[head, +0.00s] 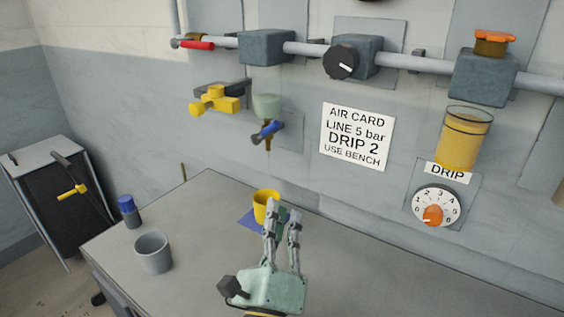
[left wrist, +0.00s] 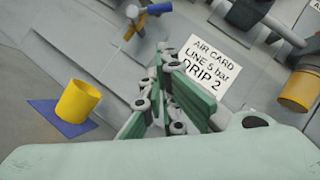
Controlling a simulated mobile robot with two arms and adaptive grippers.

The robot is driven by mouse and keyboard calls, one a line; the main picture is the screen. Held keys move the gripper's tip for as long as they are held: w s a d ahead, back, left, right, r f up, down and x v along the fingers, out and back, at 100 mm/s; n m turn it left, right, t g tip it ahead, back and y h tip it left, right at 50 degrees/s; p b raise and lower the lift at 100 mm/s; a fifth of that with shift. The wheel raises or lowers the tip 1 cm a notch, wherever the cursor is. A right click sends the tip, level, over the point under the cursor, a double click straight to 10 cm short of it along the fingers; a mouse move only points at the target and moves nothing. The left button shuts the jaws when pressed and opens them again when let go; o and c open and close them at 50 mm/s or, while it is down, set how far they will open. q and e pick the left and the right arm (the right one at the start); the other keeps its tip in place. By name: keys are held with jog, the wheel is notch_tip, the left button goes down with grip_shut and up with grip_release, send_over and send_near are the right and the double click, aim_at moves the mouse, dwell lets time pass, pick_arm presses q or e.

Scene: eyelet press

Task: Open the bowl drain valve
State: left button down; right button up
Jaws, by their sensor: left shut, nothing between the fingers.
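The drain valve with a blue lever (head: 268,132) hangs under a pale green bowl (head: 266,107) on the wall. Its blue lever also shows at the top of the left wrist view (left wrist: 158,9), tilted. A yellow cup (head: 263,207) stands on a blue mat (head: 250,222) below the valve; it also shows in the left wrist view (left wrist: 78,101). My left gripper (head: 283,212) is shut and empty over the bench, in front of the cup and partly hiding it, below and apart from the valve. My right gripper is not in view.
A wall pipe carries a red lever (head: 197,45), a black knob (head: 341,62) and an orange cap (head: 491,43). A yellow tap (head: 212,101) is left of the bowl. A drip dial (head: 436,206) is at right. A grey cup (head: 153,253) and blue-capped bottle (head: 129,210) stand on the bench.

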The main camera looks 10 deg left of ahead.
aim_at(265, 133)
pick_arm(q)
jog(key=s+a+r+p+x, duration=0.1)
jog(key=p+x, duration=0.5)
jog(key=x, duration=0.6)
jog(key=shift+w+a+r, duration=0.35)
jog(key=shift+w+r, duration=0.05)
jog(key=shift+r, duration=0.1)
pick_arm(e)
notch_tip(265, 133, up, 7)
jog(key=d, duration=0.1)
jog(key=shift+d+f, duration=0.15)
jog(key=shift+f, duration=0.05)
pick_arm(q)
jog(key=shift+p, duration=0.35)
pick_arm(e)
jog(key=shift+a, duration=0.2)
pick_arm(q)
jog(key=shift+r+n+p, duration=0.3)
jog(key=shift+n+p, duration=0.15)
jog(key=shift+n, duration=0.05)
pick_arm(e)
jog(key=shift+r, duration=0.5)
pick_arm(q)
jog(key=shift+r+g, duration=0.1)
jog(key=shift+g, duration=0.2)
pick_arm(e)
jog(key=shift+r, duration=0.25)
